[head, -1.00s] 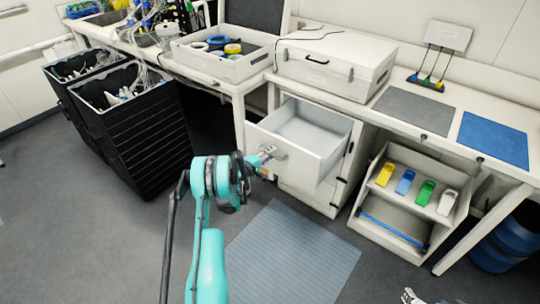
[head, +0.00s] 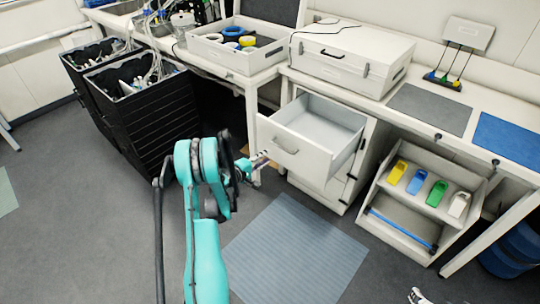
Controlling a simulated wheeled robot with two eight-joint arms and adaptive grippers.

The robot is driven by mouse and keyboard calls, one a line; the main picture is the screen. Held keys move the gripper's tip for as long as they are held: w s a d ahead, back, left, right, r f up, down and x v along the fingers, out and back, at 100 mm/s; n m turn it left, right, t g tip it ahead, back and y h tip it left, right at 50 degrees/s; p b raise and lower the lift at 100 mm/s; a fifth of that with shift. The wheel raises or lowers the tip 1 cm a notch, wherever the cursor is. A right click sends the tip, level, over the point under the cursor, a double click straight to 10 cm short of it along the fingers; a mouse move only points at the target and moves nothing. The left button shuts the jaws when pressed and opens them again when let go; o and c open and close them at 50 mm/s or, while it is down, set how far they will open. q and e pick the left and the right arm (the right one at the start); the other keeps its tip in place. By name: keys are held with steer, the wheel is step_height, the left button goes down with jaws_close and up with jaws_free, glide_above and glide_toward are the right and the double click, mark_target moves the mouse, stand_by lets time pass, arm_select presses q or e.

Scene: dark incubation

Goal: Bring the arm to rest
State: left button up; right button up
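My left arm, teal and black, rises from the bottom of the head view. Its gripper (head: 260,160) is at the end of a short wrist, just left of the open drawer's front. A small gap shows between the gripper and the drawer handle. The gripper is small in view and I cannot tell how far its fingers are apart. Of my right arm only a small pale piece, possibly its gripper (head: 418,296), shows at the bottom edge. Its fingers cannot be made out.
The open, empty drawer (head: 318,124) juts out from the white cabinet under the bench. Black crates (head: 150,125) stand at left. A low shelf (head: 383,221) with several coloured scoops stands at right. A blue-grey mat (head: 295,250) lies on clear floor.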

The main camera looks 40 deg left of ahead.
arm_select(q)
steer(key=shift+s, duration=0.1)
stand_by(0.5)
steer(key=s+d+r+m+g+h, duration=0.1)
steer(key=d+r+m+g, duration=0.25)
steer(key=d+r, duration=0.55)
steer(key=s+d+r+m+g+h, duration=0.15)
steer(key=d+r+m, duration=0.4)
steer(key=d, duration=0.65)
steer(key=s+d+r+m+g+y, duration=0.2)
steer(key=s+d+r+m, duration=0.2)
steer(key=s+d, duration=0.65)
steer(key=s+d+f+m+g+y, duration=0.1)
steer(key=s+m, duration=0.3)
steer(key=s, duration=1)
steer(key=shift+d, duration=0.5)
steer(key=shift+y, duration=0.25)
